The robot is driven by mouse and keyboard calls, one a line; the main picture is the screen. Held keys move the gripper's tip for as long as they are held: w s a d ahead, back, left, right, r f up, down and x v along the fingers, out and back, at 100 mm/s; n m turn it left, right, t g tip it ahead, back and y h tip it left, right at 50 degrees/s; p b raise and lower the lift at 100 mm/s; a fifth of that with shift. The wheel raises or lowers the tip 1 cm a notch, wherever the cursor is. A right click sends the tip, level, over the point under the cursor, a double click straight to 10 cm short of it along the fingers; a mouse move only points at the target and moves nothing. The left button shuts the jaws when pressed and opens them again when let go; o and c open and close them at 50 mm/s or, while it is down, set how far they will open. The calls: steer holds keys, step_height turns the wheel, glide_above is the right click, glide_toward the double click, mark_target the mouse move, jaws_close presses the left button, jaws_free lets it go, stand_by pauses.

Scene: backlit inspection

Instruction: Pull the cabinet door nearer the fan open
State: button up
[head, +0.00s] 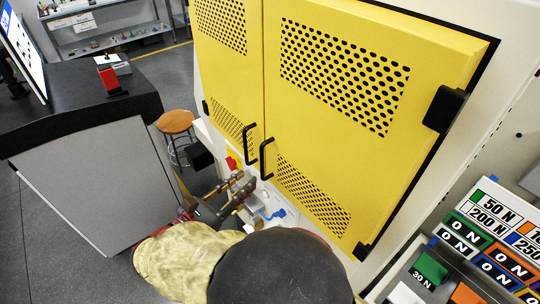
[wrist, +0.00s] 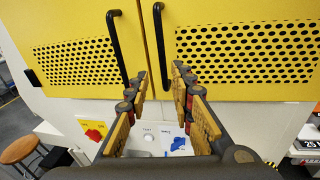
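The yellow cabinet has two closed doors with perforated panels: the left door (head: 231,75) and the right door (head: 345,140). Each has a black bar handle by the centre seam, the left handle (head: 250,145) and the right handle (head: 266,160). My gripper (head: 238,185) is below the handles in the head view. In the wrist view my gripper (wrist: 159,76) is open, its two fingers pointing at the doors. The right handle (wrist: 161,45) shows between the fingertips; contact cannot be told. The left handle (wrist: 118,48) is outside the left finger. No fan can be made out.
A wooden stool (head: 176,122) stands left of the cabinet, beside a dark-topped desk (head: 75,88) with a monitor. Below the doors is a white panel with a red part (wrist: 95,130) and a blue part (wrist: 178,144). Labelled bins (head: 490,235) are at the lower right.

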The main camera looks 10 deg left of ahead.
mark_target(262, 177)
steer(key=shift+n+t, duration=0.3)
steer(key=shift+n, duration=0.1)
steer(key=x, duration=0.2)
steer(key=r+x, duration=0.1)
steer(key=x, duration=0.2)
steer(key=b+x, duration=0.1)
steer(key=x, duration=0.1)
steer(key=shift+w+d+r, duration=0.2)
steer(key=shift+d+r, duration=0.1)
steer(key=shift+d, duration=0.15)
steer(key=shift+c, duration=0.7)
steer(key=c, duration=0.4)
jaws_close()
